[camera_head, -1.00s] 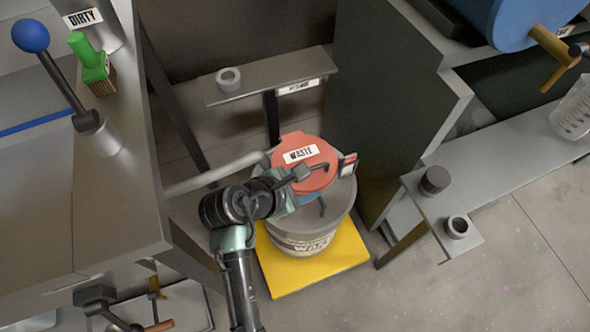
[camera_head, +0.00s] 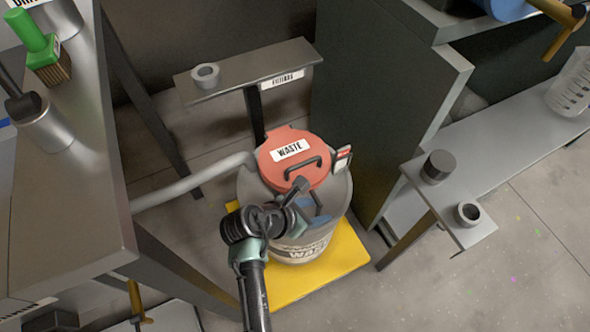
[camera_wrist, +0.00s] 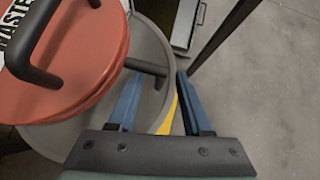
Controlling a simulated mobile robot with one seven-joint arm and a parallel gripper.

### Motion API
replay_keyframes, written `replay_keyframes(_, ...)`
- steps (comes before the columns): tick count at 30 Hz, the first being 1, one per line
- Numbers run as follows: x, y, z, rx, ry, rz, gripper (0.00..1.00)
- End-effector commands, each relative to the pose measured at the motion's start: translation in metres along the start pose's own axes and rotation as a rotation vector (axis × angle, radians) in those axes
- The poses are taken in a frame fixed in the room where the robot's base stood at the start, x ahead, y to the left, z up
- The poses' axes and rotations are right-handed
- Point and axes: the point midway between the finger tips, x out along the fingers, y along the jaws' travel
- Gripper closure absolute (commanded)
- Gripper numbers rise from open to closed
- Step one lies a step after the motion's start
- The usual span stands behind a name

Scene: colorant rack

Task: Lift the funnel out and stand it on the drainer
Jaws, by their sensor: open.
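I cannot make out a funnel as such. A round red lid (camera_head: 292,160) marked WASTE, with a dark loop handle, sits on a grey waste drum (camera_head: 246,190). The red lid also fills the upper left of the wrist view (camera_wrist: 88,62). My gripper (camera_head: 318,207) is at the front of the drum, just below the lid's near edge. In the wrist view its blue fingers (camera_wrist: 158,84) are apart with nothing held. A dark bar (camera_wrist: 146,67) sticks out from under the lid close to the fingertips; contact is unclear. No drainer can be clearly identified.
The drum stands on a yellow platform (camera_head: 335,268). A grey hose (camera_head: 190,184) runs left from it. A metal shelf (camera_head: 245,72) stands behind, a workbench (camera_head: 75,210) is at left, and a low bench (camera_head: 500,165) is at right. Open floor lies at lower right.

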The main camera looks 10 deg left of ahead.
Motion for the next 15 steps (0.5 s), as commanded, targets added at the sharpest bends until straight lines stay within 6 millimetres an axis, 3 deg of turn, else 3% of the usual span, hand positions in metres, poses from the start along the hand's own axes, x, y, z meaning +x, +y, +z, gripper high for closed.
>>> replay_keyframes(7, 0.04, 0.0, -0.002, 0.003, 0.0, -0.001, 0.5)
replay_keyframes(15, 0.043, 0.0, 0.0, 0.001, 0.001, 0.0, 0.5)
